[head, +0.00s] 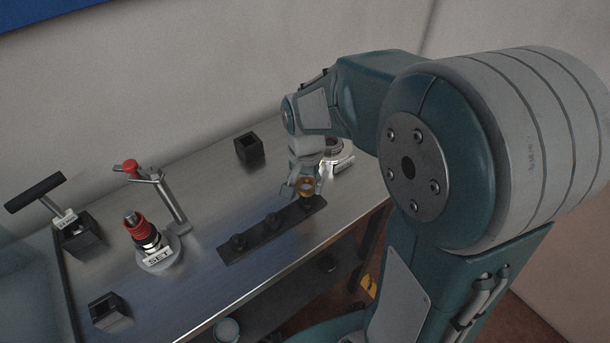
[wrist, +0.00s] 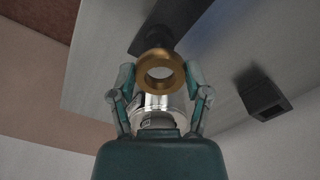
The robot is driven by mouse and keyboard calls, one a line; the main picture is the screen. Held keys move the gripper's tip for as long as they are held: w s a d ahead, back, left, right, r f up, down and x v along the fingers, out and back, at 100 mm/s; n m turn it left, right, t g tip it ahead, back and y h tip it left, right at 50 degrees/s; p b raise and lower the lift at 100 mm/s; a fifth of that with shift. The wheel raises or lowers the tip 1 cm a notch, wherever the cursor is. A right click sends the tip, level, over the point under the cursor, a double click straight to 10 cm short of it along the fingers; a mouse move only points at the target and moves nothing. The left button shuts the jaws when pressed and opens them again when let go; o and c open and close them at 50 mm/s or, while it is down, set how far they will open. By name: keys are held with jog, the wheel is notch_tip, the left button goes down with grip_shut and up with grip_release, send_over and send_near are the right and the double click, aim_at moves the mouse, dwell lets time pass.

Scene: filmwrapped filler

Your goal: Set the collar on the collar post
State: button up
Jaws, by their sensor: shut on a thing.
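A brass-coloured collar (wrist: 146,76) sits between the fingertips of my gripper (wrist: 160,78), which is shut on it. In the head view my gripper (head: 304,186) holds the collar (head: 307,189) at the right end of a dark bar (head: 247,256) with several short pegs. In the wrist view a dark peg (wrist: 160,42) shows just beyond the collar; I cannot tell if they touch. An upright post with a red collar-like part (head: 137,228) stands on a round base labelled "SET" at left. No label I can read names the collar post.
A silver round fixture (head: 337,152) with a label is partly hidden behind my gripper. Dark square blocks stand at the back (head: 249,149) and front left (head: 109,312). A T-handle (head: 37,192) is at far left.

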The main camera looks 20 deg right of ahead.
aim_at(306, 195)
jog(key=shift+f, duration=0.55)
jog(key=shift+f, duration=1.25)
dwell(1.2)
jog(key=o, duration=1.3)
jog(key=shift+c, duration=0.2)
notch_tip(306, 195, up, 12)
jog(key=shift+f, duration=0.1)
